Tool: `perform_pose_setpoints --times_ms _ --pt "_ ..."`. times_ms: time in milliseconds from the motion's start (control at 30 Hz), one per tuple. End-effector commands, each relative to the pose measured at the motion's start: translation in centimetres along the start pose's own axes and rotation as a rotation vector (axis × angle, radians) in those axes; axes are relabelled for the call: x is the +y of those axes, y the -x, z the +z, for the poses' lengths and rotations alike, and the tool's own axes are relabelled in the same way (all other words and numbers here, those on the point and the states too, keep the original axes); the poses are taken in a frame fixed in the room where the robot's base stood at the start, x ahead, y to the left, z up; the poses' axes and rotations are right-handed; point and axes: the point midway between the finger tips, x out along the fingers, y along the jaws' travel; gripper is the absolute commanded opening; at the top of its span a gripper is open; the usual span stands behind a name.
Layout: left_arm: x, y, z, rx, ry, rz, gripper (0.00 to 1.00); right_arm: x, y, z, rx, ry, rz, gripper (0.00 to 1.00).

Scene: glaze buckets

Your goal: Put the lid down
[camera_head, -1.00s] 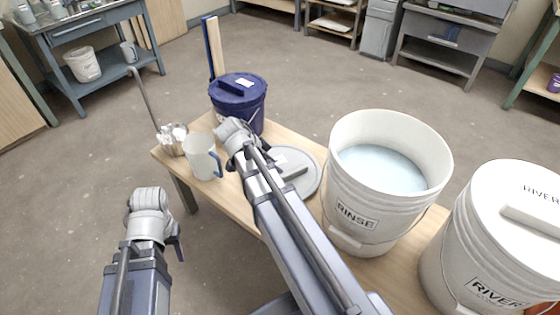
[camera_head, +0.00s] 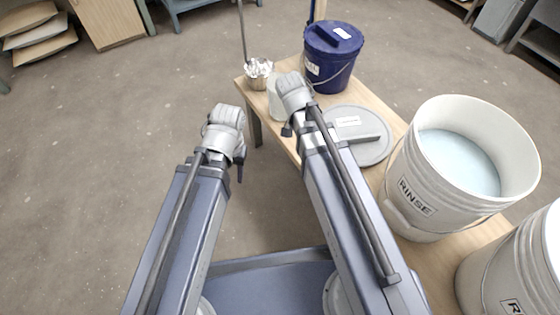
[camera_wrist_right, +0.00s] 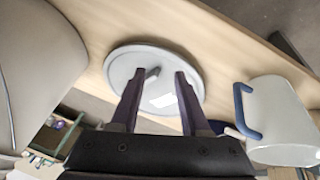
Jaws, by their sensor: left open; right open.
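The round grey lid (camera_head: 372,151) with a bar handle (camera_head: 361,139) and a white label lies flat on the wooden table, between the blue bucket and the rinse bucket. It also shows in the right wrist view (camera_wrist_right: 117,67). My right gripper (camera_wrist_right: 158,85) is open, its two fingers apart in front of the lid, with the handle showing between them and not gripped. In the head view my right wrist hides most of that gripper (camera_head: 287,131). My left gripper (camera_head: 240,170) is open and empty, off the table's left side above the floor.
A blue lidded bucket (camera_head: 330,70) stands behind the lid, and the rinse bucket (camera_head: 425,185) to its right. A mug (camera_wrist_right: 275,115) stands beside it, partly hidden by my right wrist in the head view.

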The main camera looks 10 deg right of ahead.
Motion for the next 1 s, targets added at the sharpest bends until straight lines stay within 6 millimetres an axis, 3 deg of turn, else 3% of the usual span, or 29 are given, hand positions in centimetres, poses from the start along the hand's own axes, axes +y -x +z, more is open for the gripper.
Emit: perform_pose_setpoints --times_ms 33,200,400,600,1000 --pt "0.0 0.0 0.0 0.000 0.000 0.000 0.50 -0.3 0.7 2.8 -0.028 0.169 -0.031 0.46" --pt "0.0 0.0 0.0 0.000 0.000 0.000 0.50 -1.4 2.5 9.8 -0.099 0.695 -0.140 0.46" --pt "0.0 0.0 0.0 0.000 0.000 0.000 0.50 -1.6 3.8 14.8 -0.128 1.088 -0.241 0.46" --pt "0.0 0.0 0.0 0.000 0.000 0.000 0.50 -1.7 4.3 16.2 -0.133 1.210 -0.274 0.46" --pt "-0.1 0.9 0.1 0.000 0.000 0.000 0.50 -1.5 5.1 15.9 -0.133 1.209 -0.274 0.46"
